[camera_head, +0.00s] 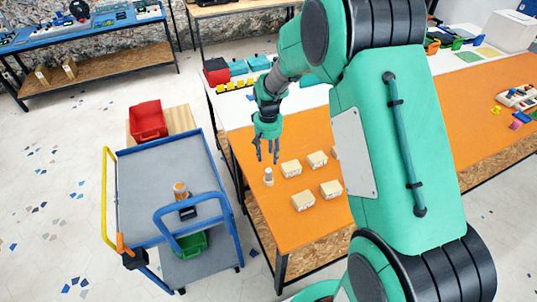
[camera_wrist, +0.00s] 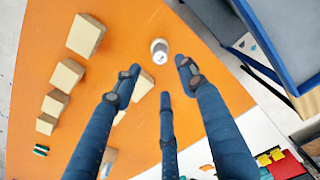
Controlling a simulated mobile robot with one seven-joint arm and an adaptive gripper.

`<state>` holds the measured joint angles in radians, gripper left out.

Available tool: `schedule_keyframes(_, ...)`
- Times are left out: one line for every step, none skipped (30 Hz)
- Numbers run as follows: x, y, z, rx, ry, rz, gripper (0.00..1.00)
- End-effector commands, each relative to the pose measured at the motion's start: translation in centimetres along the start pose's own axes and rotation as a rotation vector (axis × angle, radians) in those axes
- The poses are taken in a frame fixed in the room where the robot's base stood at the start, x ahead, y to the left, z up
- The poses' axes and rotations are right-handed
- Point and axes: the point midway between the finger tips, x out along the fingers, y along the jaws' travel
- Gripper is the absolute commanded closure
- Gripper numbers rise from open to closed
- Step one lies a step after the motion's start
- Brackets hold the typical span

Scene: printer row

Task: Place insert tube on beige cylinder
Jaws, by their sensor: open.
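In the wrist view the same piece (camera_wrist: 159,47) shows from above, just beyond the fingertips. My gripper (camera_head: 268,154) hangs fingers down above and slightly behind it. In the wrist view my gripper (camera_wrist: 160,76) has its dark fingers spread, with nothing between them.
Several beige boxes (camera_head: 291,169) stand to the right of the piece on the orange table (camera_head: 290,235). A red bin (camera_head: 147,121) is behind the cart.

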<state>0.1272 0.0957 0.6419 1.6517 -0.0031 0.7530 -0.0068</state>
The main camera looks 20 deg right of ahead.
Motion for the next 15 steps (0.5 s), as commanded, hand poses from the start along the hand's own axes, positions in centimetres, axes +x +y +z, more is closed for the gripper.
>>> schedule_keyframes(0.0, 0.0, 0.0, 0.0, 0.0, 0.0, 0.58)
schedule_keyframes(0.0, 0.0, 0.0, 0.0, 0.0, 0.0, 0.58)
schedule_keyframes(0.0, 0.0, 0.0, 0.0, 0.0, 0.0, 0.58)
schedule_keyframes(0.0, 0.0, 0.0, 0.0, 0.0, 0.0, 0.58)
schedule_keyframes(0.0, 0.0, 0.0, 0.0, 0.0, 0.0, 0.58)
schedule_keyframes(-0.1, 0.0, 0.0, 0.0, 0.001, 0.0, 0.58)
schedule_keyframes(-0.3, 0.0, 0.0, 0.0, 0.003, 0.0, 0.58)
schedule_keyframes(-0.5, -0.1, 0.1, -0.001, 0.004, 0.0, 0.58)
schedule_keyframes(-0.8, -0.1, 0.1, -0.002, 0.008, 0.0, 0.58)
schedule_keyframes(-1.2, -0.2, 0.2, -0.002, 0.011, 0.0, 0.58)
schedule_keyframes(-1.7, -0.2, 0.3, -0.003, 0.015, 0.0, 0.58)
schedule_keyframes(-2.3, -0.3, 0.5, -0.005, 0.021, 0.0, 0.58)
schedule_keyframes(-2.9, -0.4, 0.7, -0.006, 0.025, 0.0, 0.58)
schedule_keyframes(-3.7, -0.5, 0.8, -0.008, 0.033, 0.0, 0.58)
schedule_keyframes(-4.7, -0.7, 1.2, -0.01, 0.042, 0.0, 0.58)
